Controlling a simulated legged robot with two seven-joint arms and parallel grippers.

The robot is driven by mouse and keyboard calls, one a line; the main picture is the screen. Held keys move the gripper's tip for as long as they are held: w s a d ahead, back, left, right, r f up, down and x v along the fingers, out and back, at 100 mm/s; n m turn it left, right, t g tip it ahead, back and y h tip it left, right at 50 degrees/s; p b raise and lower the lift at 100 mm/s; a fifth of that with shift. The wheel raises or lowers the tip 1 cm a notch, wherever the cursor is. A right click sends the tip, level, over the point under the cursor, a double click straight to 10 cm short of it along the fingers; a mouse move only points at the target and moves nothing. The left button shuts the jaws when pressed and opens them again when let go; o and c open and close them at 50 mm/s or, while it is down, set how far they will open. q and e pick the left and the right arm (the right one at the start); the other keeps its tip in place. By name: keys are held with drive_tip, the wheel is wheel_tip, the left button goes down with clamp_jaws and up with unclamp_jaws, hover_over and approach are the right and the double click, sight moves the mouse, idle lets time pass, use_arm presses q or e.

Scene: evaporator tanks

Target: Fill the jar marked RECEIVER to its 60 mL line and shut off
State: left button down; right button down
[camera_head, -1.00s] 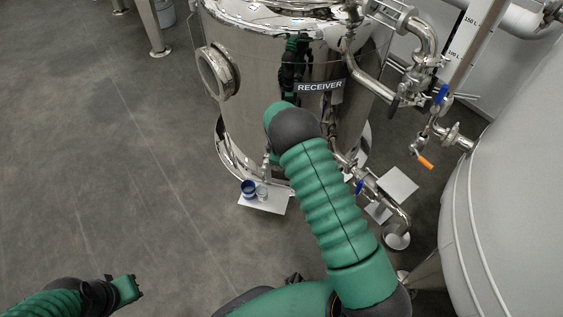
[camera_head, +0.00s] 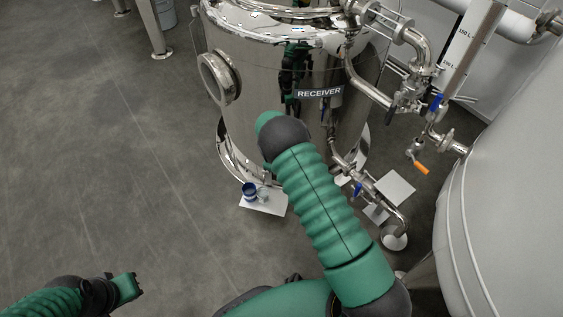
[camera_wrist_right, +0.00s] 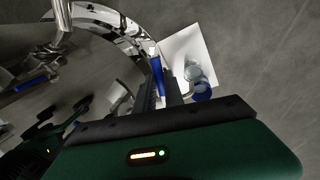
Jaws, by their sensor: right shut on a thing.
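The steel vessel (camera_head: 245,120) carries a RECEIVER label (camera_head: 319,93). At its foot, a small clear jar (camera_head: 263,192) stands on a white mat (camera_head: 258,208) beside a blue-and-white container (camera_head: 249,192). In the right wrist view, the clear jar (camera_wrist_right: 193,71) and the blue item (camera_wrist_right: 202,91) are right of my fingers. My right gripper (camera_wrist_right: 160,90) is shut on a slim blue handle (camera_wrist_right: 157,68); my forearm hides this gripper in the head view. The jar's marks and liquid level are too small to read. My left gripper (camera_head: 138,285) looks open and empty, over the floor.
Pipework with a blue-handled valve (camera_head: 358,189) runs out from the vessel's lower right. An orange-handled valve (camera_head: 420,168) sits by the large pale tank (camera_head: 510,190). White sheets (camera_head: 396,188) lie on the floor there.

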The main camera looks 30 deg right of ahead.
use_arm(q)
drive_tip(key=shift+r, duration=0.6)
use_arm(e)
drive_tip(key=shift+a+m, duration=0.5)
drive_tip(key=shift+m, duration=0.3)
drive_tip(key=c, duration=1.4)
unclamp_jaws()
drive_tip(key=shift+s, duration=0.1)
drive_tip(key=shift+c, duration=0.2)
